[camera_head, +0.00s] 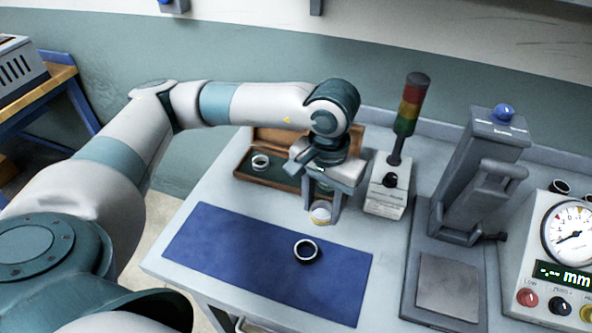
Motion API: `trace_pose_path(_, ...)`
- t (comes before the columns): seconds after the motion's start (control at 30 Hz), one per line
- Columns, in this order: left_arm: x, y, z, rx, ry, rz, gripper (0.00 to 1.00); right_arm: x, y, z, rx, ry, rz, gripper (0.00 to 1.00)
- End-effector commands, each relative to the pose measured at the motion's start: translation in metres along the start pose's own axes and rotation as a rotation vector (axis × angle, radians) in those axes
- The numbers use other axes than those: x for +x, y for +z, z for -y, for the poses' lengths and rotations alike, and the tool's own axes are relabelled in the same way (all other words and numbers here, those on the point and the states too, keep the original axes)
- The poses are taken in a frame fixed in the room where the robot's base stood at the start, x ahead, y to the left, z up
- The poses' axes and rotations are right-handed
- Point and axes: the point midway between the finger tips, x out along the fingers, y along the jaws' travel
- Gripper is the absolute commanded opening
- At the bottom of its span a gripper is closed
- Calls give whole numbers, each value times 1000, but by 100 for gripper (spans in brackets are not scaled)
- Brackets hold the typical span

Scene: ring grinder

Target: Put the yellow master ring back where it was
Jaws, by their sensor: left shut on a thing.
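My left gripper (321,214) points down above the far edge of the blue mat, in front of the wooden case. It is shut on the yellow master ring (320,215), a small pale metal ring with a yellow part showing between the fingertips. The open wooden case (268,182) with a dark green lining lies at the back of the table. Another silvery ring (260,161) sits in its left part. My left gripper and wrist hide the right part of the case. My right gripper is out of view.
A dark ring (306,250) lies on the blue mat (220,245). A signal lamp on a grey box (388,190) stands close right of my gripper. A grey press-like fixture (475,175) and a dial gauge unit (560,260) stand further right.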

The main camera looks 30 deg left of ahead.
Motion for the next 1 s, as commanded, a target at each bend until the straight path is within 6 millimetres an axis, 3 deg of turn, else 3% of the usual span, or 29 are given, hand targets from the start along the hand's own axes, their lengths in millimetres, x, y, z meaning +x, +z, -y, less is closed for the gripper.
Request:
trace_pose_path(0.1,0,0,0,0,0,0,11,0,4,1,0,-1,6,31)
trace_pose_path(0.17,0,0,0,-1,0,0,11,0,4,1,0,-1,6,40)
trace_pose_path(0.47,-2,-13,3,-149,-3,-4,11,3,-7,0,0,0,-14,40)
trace_pose_path(0.67,-6,-39,9,-470,-5,-11,11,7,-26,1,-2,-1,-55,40)
trace_pose_path(1.0,-21,-93,27,-1222,-2,-14,11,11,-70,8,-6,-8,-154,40)
